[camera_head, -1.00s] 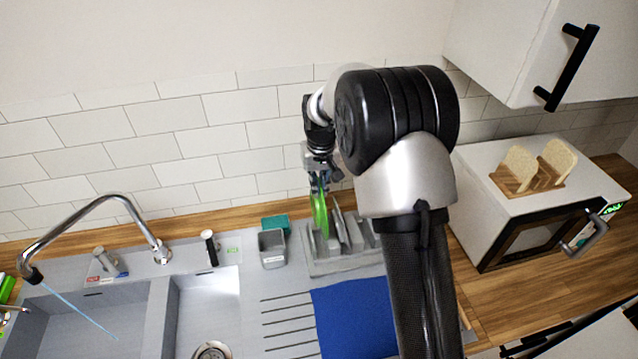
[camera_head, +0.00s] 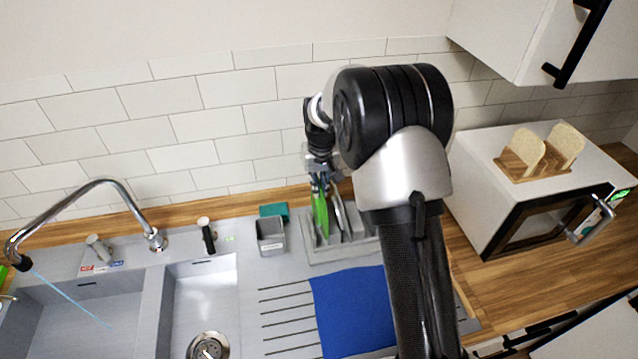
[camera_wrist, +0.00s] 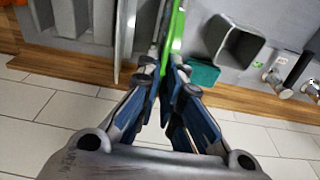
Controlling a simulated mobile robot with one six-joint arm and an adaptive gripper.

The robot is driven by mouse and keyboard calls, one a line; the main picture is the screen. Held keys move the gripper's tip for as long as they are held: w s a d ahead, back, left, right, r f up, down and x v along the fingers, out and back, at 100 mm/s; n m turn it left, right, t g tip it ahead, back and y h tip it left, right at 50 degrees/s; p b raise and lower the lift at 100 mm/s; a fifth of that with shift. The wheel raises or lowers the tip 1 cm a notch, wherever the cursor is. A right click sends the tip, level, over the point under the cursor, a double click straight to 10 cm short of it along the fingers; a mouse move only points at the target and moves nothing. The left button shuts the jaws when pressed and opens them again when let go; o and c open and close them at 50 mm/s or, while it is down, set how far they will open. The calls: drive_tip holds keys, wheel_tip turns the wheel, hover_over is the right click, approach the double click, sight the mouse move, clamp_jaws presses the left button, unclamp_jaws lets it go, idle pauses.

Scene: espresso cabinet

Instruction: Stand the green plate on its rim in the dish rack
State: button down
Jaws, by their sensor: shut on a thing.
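The green plate (camera_head: 320,214) is upright, edge-on to the head camera, at the left part of the grey dish rack (camera_head: 345,253). My gripper (camera_head: 321,181) is above it, pointing down, and is shut on its upper edge. In the wrist view the green plate (camera_wrist: 174,35) runs up from between the fingertips of my gripper (camera_wrist: 167,75). Whether the plate's lower rim touches the rack floor is hidden.
A grey cup-like holder (camera_head: 270,236) and a teal block (camera_head: 273,211) stand left of the rack. A blue mat (camera_head: 350,310) lies in front. The tap (camera_head: 100,185) and sinks are at left, a microwave (camera_head: 500,195) at right. The tiled wall is close behind.

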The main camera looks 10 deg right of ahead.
drive_tip(key=shift+d+f+b, duration=0.1)
drive_tip(key=shift+f+b, duration=0.9)
drive_tip(key=shift+f, duration=0.7)
drive_tip(key=c, duration=1.7)
unclamp_jaws()
drive_tip(key=r, duration=0.4)
drive_tip(key=s+r, duration=0.1)
drive_tip(key=r, duration=0.7)
drive_tip(key=shift+s, duration=0.35)
drive_tip(key=shift+f, duration=0.15)
